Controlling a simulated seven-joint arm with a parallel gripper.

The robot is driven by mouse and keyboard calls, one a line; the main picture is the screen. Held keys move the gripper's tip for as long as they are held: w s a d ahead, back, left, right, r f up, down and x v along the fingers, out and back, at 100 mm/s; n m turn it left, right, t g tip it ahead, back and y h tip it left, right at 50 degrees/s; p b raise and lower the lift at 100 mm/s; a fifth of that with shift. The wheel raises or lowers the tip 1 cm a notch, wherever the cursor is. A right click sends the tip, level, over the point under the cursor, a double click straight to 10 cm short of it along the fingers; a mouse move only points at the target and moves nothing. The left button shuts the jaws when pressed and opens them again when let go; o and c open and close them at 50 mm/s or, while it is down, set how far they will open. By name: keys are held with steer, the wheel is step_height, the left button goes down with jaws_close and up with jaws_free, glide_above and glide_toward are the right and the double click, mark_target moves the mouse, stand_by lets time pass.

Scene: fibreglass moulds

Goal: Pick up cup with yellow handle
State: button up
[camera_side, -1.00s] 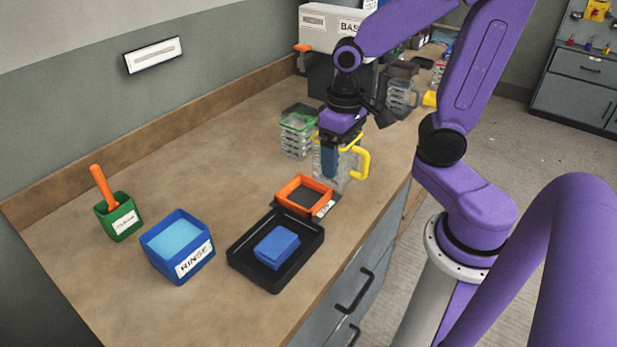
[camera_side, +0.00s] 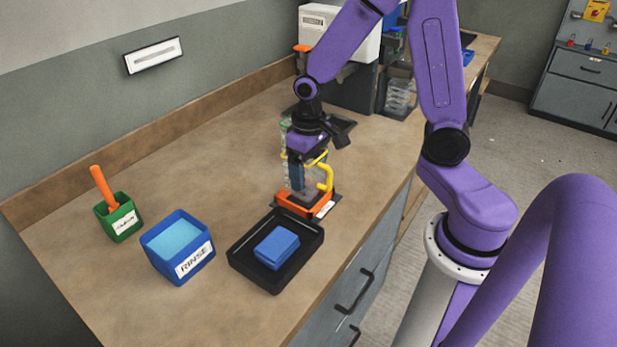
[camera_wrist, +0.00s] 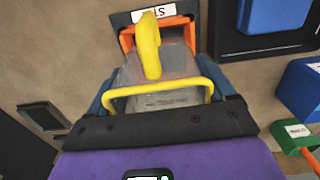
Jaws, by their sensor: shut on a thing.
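The clear cup (camera_side: 310,182) has a yellow rim and a yellow handle (camera_side: 327,178). In the side view it is upright in my gripper (camera_side: 297,176), over the orange square frame (camera_side: 296,207). I cannot tell whether its base touches the frame. In the wrist view the cup (camera_wrist: 165,78) lies between my blue fingers (camera_wrist: 166,95), with its yellow handle (camera_wrist: 149,45) pointing to the top. The orange frame (camera_wrist: 126,38) shows behind it, with a white label at the top edge. My gripper is shut on the cup.
A black tray (camera_side: 240,263) with a blue block (camera_side: 276,248) lies in front of the frame. A blue RINSE bin (camera_side: 178,247) and a green holder (camera_side: 119,220) with an orange handle stand left. Clear containers (camera_side: 400,95) stand at the back right. The counter's left middle is clear.

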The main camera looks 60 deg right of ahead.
steer(key=shift+w+f, duration=0.1)
steer(key=shift+f, duration=1.3)
steer(key=shift+f, duration=0.25)
steer(key=o, duration=0.9)
step_height(320, 180, up, 17)
steer(key=s+a+f+n, duration=0.2)
steer(key=s+n, duration=0.4)
steer(key=s, duration=0.3)
steer(key=s+a+f+n, duration=0.3)
steer(key=s+n, duration=0.3)
steer(key=s, duration=0.4)
steer(key=shift+s+a+f+n, duration=0.15)
steer(key=shift+s+n, duration=0.15)
